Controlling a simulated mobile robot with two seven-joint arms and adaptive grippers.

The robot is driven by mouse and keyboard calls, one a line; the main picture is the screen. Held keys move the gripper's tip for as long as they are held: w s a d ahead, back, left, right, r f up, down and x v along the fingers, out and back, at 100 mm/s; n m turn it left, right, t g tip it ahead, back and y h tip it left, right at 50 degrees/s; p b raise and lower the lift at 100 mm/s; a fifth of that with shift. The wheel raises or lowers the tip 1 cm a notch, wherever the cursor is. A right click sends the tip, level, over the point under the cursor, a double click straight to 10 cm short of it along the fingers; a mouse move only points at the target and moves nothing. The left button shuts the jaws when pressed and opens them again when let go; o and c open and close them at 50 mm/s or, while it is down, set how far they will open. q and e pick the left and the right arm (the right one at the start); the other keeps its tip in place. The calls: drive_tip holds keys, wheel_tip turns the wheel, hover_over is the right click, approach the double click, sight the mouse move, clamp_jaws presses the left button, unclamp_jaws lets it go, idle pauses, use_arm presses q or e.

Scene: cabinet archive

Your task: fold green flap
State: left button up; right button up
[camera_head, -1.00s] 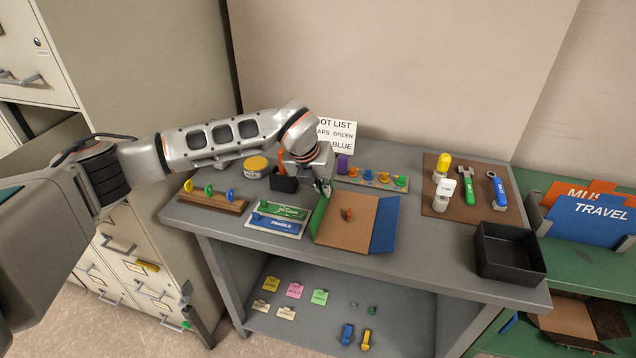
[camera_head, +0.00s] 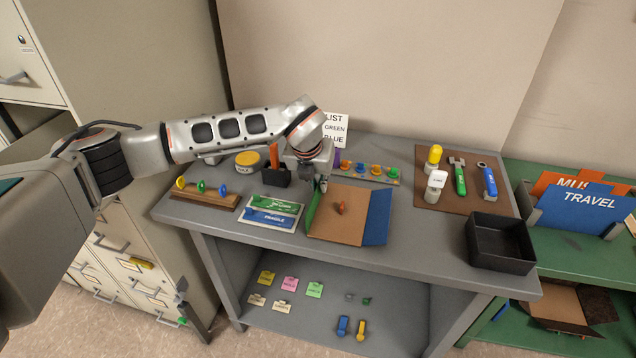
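An open brown folder or box (camera_head: 337,224) lies on the grey table, with a small orange-brown piece (camera_head: 341,208) inside. Its green flap (camera_head: 313,208) stands up along the left side. Its blue flap (camera_head: 377,219) is spread out on the right. My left gripper (camera_head: 320,185) points down at the far end of the green flap, close to its upper edge. Its dark fingertips are small and partly merge with the flap, so contact and opening are unclear. My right gripper is out of view. A white list card (camera_head: 336,129) behind the wrist shows "LIST", "GREEN" and "BLUE", partly covered.
Left of the folder are a label tray (camera_head: 270,227), a peg rack (camera_head: 204,201), a yellow-lidded tin (camera_head: 247,162) and a dark holder (camera_head: 275,177). Behind is a row of coloured knobs (camera_head: 362,170). To the right are a tool board (camera_head: 453,203) and a black bin (camera_head: 499,245).

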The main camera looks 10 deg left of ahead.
use_arm(q)
drive_tip(key=shift+r, duration=0.15)
drive_tip(key=shift+r, duration=0.3)
drive_tip(key=v, duration=1.1)
drive_tip(key=shift+s, duration=0.25)
